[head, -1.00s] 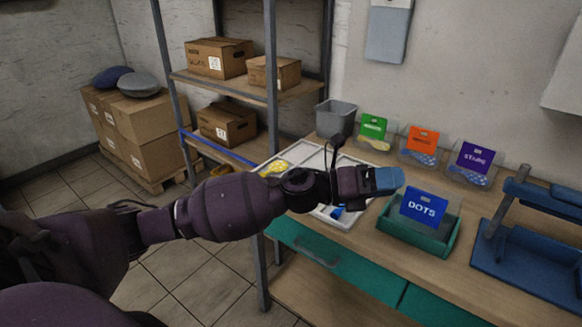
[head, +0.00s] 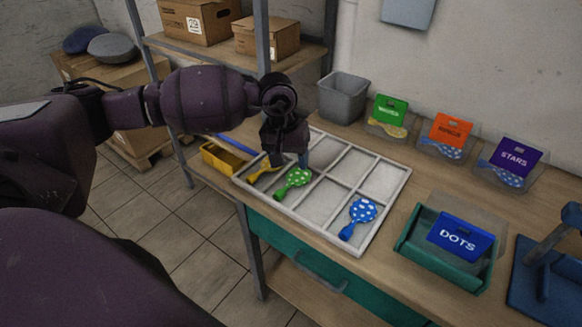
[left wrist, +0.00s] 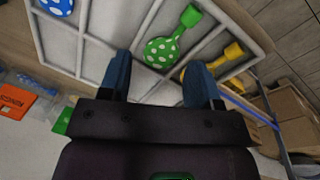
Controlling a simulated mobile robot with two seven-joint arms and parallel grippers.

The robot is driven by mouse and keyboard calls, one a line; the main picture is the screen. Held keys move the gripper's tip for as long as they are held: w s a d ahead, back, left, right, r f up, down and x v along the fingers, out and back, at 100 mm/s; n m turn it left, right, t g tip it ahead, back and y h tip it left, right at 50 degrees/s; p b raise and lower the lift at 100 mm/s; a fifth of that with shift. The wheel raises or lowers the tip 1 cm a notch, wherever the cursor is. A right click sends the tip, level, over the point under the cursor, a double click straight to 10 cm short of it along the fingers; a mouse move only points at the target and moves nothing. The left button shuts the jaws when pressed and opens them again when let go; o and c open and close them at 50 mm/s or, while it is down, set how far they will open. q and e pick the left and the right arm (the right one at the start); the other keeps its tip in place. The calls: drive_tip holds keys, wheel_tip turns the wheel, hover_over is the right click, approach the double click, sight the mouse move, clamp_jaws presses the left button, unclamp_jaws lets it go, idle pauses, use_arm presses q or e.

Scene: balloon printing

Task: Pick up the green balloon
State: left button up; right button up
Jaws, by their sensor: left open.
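The green balloon (head: 293,180) with white dots lies in a front compartment of the white divided tray (head: 330,243). In the left wrist view the green balloon (left wrist: 164,50) lies ahead of the fingertips, roughly between them. My left gripper (head: 303,158) points down just behind the balloon, above the tray. In the left wrist view its two blue fingers (left wrist: 160,80) are apart with nothing between them. A yellow balloon (head: 264,172) lies to the left and a blue dotted balloon (head: 361,216) to the right, in other compartments. My right gripper is not in view.
A grey bin (head: 343,97) stands behind the tray. A teal bin (head: 440,250) with a blue DOTS card stands to the right, near a blue stand (head: 545,270). Labelled green, orange and purple holders line the wall. A yellow bin (head: 224,160) is at the left.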

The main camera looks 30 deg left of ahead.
use_arm(q)
drive_tip(key=a+m+y, duration=0.1)
drive_tip(key=a+m, duration=0.1)
drive_tip(key=m, duration=0.2)
hover_over(280, 191)
drive_tip(key=shift+g+y, duration=0.3)
drive_tip(key=shift+g, duration=0.1)
wheel_tip(280, 191, down, 5)
drive_tip(key=shift+d+r, duration=0.1)
drive_tip(key=shift+r, duration=0.1)
drive_tip(key=shift+f, duration=0.6)
wheel_tip(280, 191, down, 4)
drive_tip(key=shift+f+p, duration=0.1)
drive_tip(key=shift+p, duration=0.25)
drive_tip(key=shift+f, duration=0.35)
drive_tip(key=c, duration=0.6)
drive_tip(key=shift+c, duration=1.2)
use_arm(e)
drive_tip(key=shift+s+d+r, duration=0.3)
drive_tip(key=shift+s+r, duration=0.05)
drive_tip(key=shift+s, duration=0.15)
